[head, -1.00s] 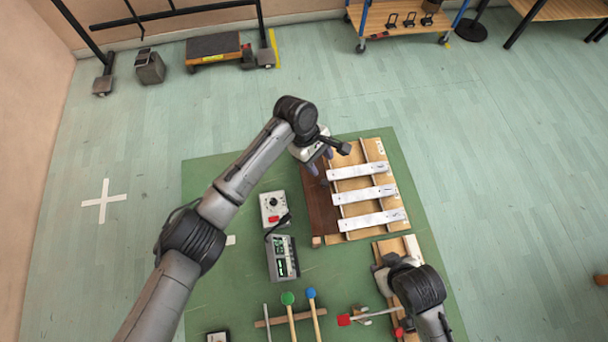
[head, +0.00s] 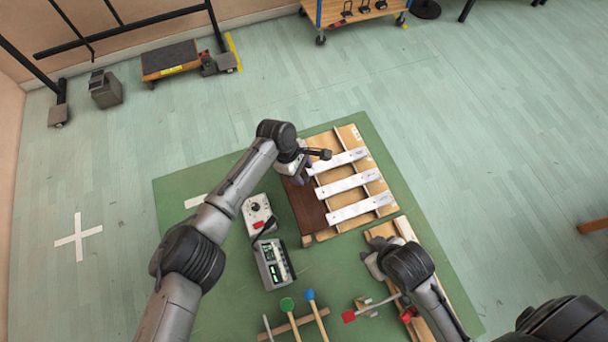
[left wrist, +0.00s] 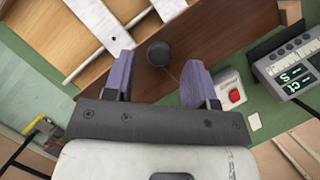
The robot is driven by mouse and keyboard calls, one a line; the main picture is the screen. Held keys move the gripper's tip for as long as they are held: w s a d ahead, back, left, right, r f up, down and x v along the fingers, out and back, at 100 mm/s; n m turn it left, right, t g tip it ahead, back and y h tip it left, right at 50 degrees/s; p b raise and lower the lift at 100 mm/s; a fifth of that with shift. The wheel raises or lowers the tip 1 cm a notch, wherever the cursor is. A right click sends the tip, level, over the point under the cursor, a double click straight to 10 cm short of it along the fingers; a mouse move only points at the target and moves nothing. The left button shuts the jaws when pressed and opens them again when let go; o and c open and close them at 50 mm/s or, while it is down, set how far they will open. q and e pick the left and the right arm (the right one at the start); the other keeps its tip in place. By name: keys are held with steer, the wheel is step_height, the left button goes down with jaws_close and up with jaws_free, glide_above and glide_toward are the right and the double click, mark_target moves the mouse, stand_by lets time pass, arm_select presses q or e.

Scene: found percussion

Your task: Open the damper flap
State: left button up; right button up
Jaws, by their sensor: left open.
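The damper flap is a dark brown wooden panel (head: 307,210) along the left side of a wooden frame with white metal bars (head: 347,184). In the left wrist view the brown panel (left wrist: 215,30) fills the upper middle, with a dark round knob (left wrist: 159,53) on it. My left gripper (head: 299,178) is over the far end of the panel. Its purple fingers (left wrist: 158,75) are apart, with the knob showing between them; contact cannot be told. My right gripper (head: 372,262) is by a wooden board at the lower right, its fingers largely hidden.
A white box with a dial and red button (head: 258,215) and a grey device with green display (head: 274,264) stand left of the panel. Mallets with green (head: 287,304) and blue (head: 309,294) heads lie nearer. The green mat (head: 180,205) is clear at far left.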

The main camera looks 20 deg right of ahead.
arm_select(q)
steer(key=shift+x, duration=1.1)
steer(key=shift+c, duration=0.3)
jaws_close()
